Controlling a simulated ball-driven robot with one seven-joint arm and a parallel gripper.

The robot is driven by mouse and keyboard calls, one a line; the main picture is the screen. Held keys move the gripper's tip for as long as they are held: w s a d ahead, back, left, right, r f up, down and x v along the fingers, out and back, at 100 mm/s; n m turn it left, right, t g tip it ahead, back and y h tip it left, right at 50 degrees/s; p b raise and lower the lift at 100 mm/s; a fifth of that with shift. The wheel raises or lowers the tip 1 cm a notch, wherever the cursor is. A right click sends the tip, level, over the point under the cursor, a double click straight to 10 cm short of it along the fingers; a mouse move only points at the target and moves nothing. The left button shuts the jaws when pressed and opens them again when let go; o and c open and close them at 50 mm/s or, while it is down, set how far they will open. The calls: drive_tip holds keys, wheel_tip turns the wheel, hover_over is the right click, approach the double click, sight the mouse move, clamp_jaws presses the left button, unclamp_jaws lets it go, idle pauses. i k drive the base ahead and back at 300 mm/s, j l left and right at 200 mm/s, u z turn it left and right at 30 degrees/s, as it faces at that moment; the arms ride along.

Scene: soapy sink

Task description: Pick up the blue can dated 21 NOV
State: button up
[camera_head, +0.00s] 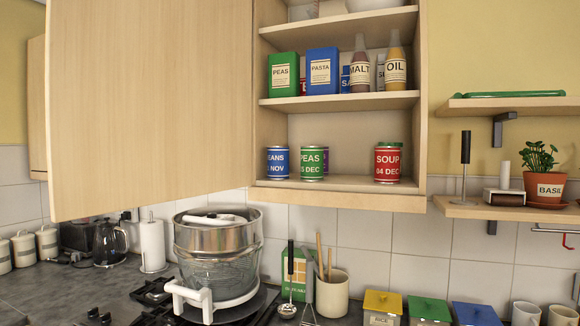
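A blue can (278,161) with a white label stands upright at the left end of the lowest shelf of the open wall cupboard. Its label reads "EANS" and "NOV"; the day number is turned out of sight, so I cannot confirm 21. The cupboard door (150,110) hangs open just left of it. A green can (312,163) reading "EAS" and "DEC" stands to its right, with a gap between them. I make out no gripper fingers in this view.
A purple can (326,153) is partly hidden behind the green one. A red soup can (388,163) stands further right on the shelf (340,184). Boxes and bottles fill the shelf above. A large steel pot (218,243) with white parts stands below on the hob.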

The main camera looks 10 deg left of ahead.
sight(278, 157)
drive_tip(key=u, duration=0.65)
drive_tip(key=i+l+u, duration=0.2)
drive_tip(key=u, duration=0.15)
drive_tip(key=i+l+u, duration=0.2)
drive_tip(key=u, duration=0.2)
drive_tip(key=i+l+u, duration=0.15)
drive_tip(key=l+u, duration=0.2)
drive_tip(key=i+l, duration=0.2)
drive_tip(key=l, duration=0.25)
